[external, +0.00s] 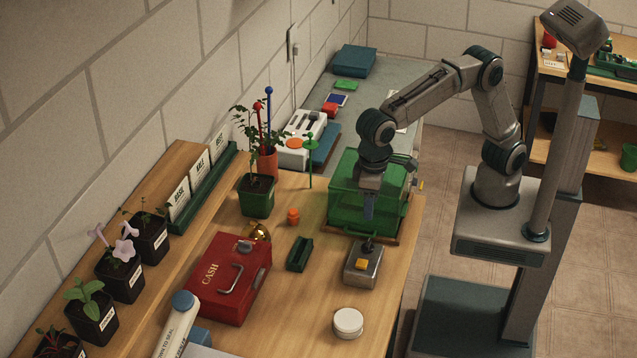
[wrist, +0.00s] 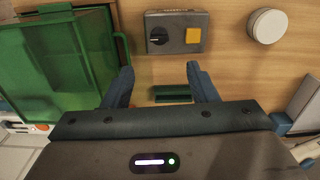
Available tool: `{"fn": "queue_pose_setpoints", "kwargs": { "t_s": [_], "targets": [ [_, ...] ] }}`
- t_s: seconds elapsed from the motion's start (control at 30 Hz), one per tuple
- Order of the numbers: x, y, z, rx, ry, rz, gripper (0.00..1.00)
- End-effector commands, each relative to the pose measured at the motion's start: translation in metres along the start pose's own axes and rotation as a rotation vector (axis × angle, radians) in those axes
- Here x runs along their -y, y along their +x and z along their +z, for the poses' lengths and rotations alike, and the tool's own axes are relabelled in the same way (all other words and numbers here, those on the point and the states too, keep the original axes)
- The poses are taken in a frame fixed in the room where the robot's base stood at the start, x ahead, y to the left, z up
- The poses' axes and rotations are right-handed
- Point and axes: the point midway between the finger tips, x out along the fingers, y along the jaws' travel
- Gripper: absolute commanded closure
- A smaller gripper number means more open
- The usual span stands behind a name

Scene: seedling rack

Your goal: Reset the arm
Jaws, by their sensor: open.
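My gripper (external: 369,205) hangs pointing down at the front of the green see-through box (external: 340,208), above the wooden table (external: 340,270). In the wrist view, my gripper (wrist: 160,82) has its two blue fingers apart with nothing between them. A grey control box (external: 362,265) with a yellow button stands just in front of the green box; it also shows beyond the fingertips in the wrist view (wrist: 172,46). The arm is bent, with its elbow raised and its forearm reaching out over the table.
Potted seedlings (external: 121,274) line the wall at the left. A potted plant (external: 257,200) stands left of the green box.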

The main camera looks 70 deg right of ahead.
Motion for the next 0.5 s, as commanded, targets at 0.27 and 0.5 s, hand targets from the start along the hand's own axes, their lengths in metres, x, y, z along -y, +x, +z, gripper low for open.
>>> {"fn": "queue_pose_setpoints", "kwargs": {
  "t_s": [0.27,0.5],
  "targets": [
    [0.000,-0.018,0.000,0.000,0.000,0.000,0.47],
    [0.000,-0.017,0.000,0.000,0.000,0.000,0.47]
  ]
}}
